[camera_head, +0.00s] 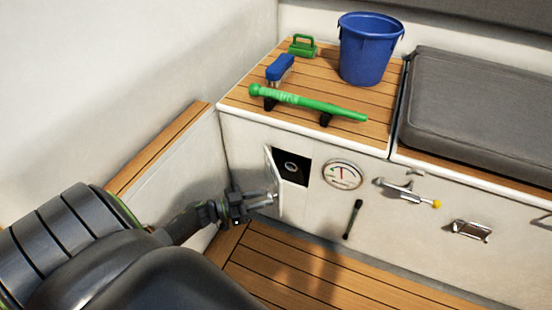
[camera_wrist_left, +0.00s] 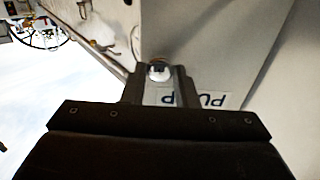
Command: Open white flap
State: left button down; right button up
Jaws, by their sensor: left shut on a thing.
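The white flap (camera_head: 272,178) on the cockpit locker's front stands partly open, hinged out from a dark square recess (camera_head: 291,168) with a round fitting inside. My left gripper (camera_head: 268,200) is at the flap's lower part and is shut on its small knob. In the left wrist view, the shiny round knob (camera_wrist_left: 158,71) sits between the fingers (camera_wrist_left: 160,88), against the pale flap face (camera_wrist_left: 205,40). A label with dark letters (camera_wrist_left: 205,99), partly hidden by the fingers, shows on the flap. My right gripper is out of view.
Right of the recess are a round gauge (camera_head: 342,174), a black handle (camera_head: 353,218) and a metal lever with a yellow knob (camera_head: 408,191). On the wooden top are a blue bucket (camera_head: 368,50), a blue brush (camera_head: 280,68) and a green pump handle (camera_head: 308,103). A side wall stands left.

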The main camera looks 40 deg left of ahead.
pick_arm(q)
jog(key=shift+s+a+m+g+h, duration=0.3)
jog(key=shift+a+m+g+h, duration=0.1)
jog(key=shift+a+h, duration=0.1)
jog(key=c, duration=1.2)
grip_release()
jog(key=shift+o, duration=0.2)
